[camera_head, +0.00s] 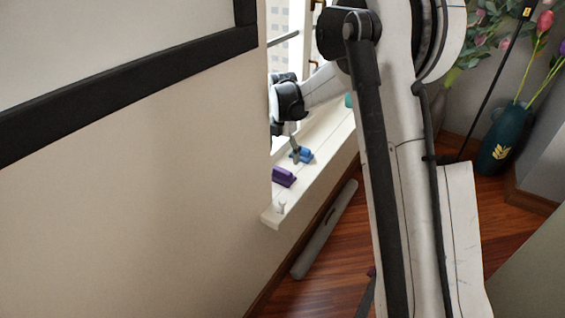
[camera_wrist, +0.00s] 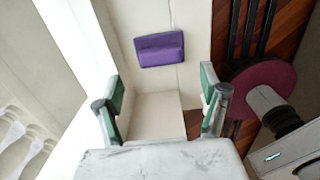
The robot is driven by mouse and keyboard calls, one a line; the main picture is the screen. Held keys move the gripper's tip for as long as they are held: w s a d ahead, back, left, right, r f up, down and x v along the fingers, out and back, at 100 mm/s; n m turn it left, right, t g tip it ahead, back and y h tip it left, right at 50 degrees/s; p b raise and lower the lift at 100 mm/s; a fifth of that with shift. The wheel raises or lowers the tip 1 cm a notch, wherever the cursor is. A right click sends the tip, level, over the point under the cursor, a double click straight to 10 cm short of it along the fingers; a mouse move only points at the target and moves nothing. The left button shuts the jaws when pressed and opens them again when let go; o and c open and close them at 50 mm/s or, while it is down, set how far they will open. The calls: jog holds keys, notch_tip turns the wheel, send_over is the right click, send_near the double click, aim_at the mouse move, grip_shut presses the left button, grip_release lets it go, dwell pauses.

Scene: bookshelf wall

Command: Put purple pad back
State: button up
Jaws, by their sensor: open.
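The purple pad (camera_head: 284,176) lies on the white window sill (camera_head: 270,215), near the sill's near end. In the wrist view, the purple pad (camera_wrist: 159,49) lies flat beyond my fingertips, roughly centred between them but apart from them. My gripper (camera_wrist: 162,90) is open, with its two green-lined fingers spread wide and nothing between them but bare sill. In the head view my gripper (camera_head: 295,150) reaches down over the sill, just past the purple pad. My arm hides part of the sill.
A blue object (camera_head: 303,155) sits on the sill beside my gripper. The window is on the sill's left. A grey tube (camera_head: 325,230) lies on the wooden floor, and a teal vase (camera_head: 503,140) stands at right.

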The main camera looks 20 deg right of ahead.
aim_at(282, 170)
jog(key=s+r+m+t, duration=0.4)
jog(key=s+r+m, duration=0.9)
jog(key=s+r, duration=0.6)
jog(key=s+f+m+t, duration=0.1)
jog(key=s+m+t, duration=0.2)
jog(key=s+m, duration=1)
jog(key=s, duration=0.5)
jog(key=shift+s+f+m+p, duration=0.25)
jog(key=shift+f+m+p, duration=0.05)
jog(key=shift+p, duration=0.05)
jog(key=shift+r, duration=0.1)
notch_tip(282, 170, up, 8)
jog(key=p, duration=0.7)
jog(key=shift+f+p, duration=0.25)
jog(key=shift+p, duration=0.1)
